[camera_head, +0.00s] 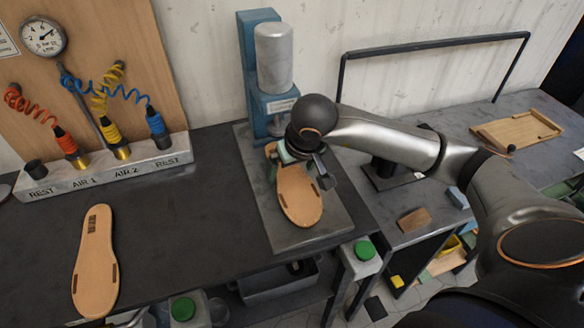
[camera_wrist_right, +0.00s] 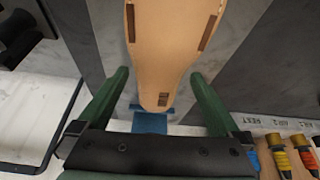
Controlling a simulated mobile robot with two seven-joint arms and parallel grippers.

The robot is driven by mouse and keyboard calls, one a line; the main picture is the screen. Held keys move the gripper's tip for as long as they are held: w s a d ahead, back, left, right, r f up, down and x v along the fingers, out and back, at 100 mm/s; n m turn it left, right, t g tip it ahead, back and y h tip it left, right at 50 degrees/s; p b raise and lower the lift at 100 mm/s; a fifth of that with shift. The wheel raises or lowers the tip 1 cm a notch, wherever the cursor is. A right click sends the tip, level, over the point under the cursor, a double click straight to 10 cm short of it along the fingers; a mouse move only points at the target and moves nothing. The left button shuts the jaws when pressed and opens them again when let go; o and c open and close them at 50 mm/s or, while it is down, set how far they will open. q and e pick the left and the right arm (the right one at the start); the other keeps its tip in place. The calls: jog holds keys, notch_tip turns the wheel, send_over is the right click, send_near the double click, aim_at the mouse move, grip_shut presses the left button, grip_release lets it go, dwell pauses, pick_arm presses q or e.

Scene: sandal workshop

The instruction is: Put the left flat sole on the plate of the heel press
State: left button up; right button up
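A tan flat sole (camera_head: 299,200) lies on the grey plate (camera_head: 333,217) of the blue heel press (camera_head: 257,65), its wide end toward the front. A second tan sole (camera_head: 95,265) lies on the dark bench at the left. I cannot tell which is the left sole. My right gripper (camera_head: 303,166) is over the narrow end of the sole on the plate. In the right wrist view, its green fingers stand apart on either side of this sole (camera_wrist_right: 168,50), with gaps visible. The gripper hides part of the narrow end in the head view. My left gripper is not in view.
A rack with air hoses (camera_head: 105,170) and a gauge stands at the back left. A lower bench at the right holds a wooden tray (camera_head: 518,131) and a brown block (camera_head: 414,220). Green buttons (camera_head: 364,250) sit below the front edge. The bench between the soles is clear.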

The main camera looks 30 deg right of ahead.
jog(key=v, duration=1.2)
jog(key=shift+r, duration=0.25)
jog(key=shift+s, duration=0.1)
